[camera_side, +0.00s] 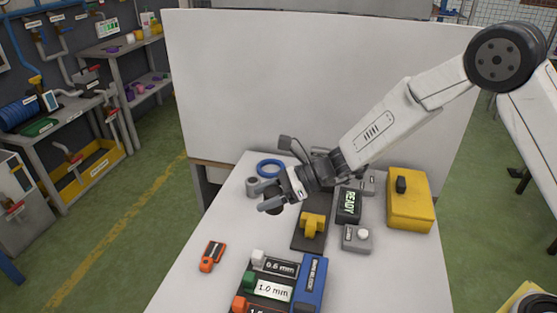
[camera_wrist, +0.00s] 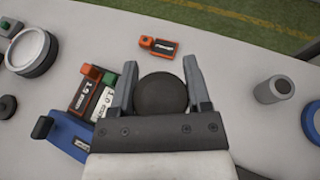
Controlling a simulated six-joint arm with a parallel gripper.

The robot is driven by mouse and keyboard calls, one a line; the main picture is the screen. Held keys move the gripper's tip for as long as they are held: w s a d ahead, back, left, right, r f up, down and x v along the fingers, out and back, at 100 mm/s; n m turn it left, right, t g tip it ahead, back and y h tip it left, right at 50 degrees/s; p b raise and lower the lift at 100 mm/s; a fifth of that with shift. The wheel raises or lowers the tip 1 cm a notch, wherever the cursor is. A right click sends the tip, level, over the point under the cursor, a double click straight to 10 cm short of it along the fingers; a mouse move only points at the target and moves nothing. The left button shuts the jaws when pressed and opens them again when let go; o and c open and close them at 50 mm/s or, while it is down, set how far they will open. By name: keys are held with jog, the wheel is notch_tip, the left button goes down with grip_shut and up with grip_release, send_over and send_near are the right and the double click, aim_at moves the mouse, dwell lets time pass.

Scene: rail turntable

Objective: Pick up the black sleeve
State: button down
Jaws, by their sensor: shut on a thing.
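My gripper (camera_side: 265,197) reaches in from the right over the white table (camera_side: 190,270) in the side view. It is shut on the black sleeve (camera_wrist: 161,94), a dark round piece seen end-on between the two grey fingers in the wrist view. In the side view the sleeve (camera_side: 273,208) shows only as a small dark patch by the fingers, mostly hidden by them. It appears to be held above the table top.
An orange-black tool (camera_side: 212,256) lies front left. A grey cylinder (camera_side: 252,186) and blue ring (camera_side: 268,170) stand near the gripper. A labelled block rack (camera_side: 310,285), yellow clamp (camera_side: 313,224), READY display (camera_side: 348,205), button box (camera_side: 357,240) and yellow case (camera_side: 410,208) crowd the right.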

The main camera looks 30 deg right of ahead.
jog(key=shift+s+d+r, duration=0.2)
jog(key=shift+s+r, duration=0.05)
jog(key=shift+s, duration=0.25)
jog(key=shift+s+d+r, duration=0.2)
jog(key=shift+s+r, duration=0.05)
jog(key=shift+s, duration=0.25)
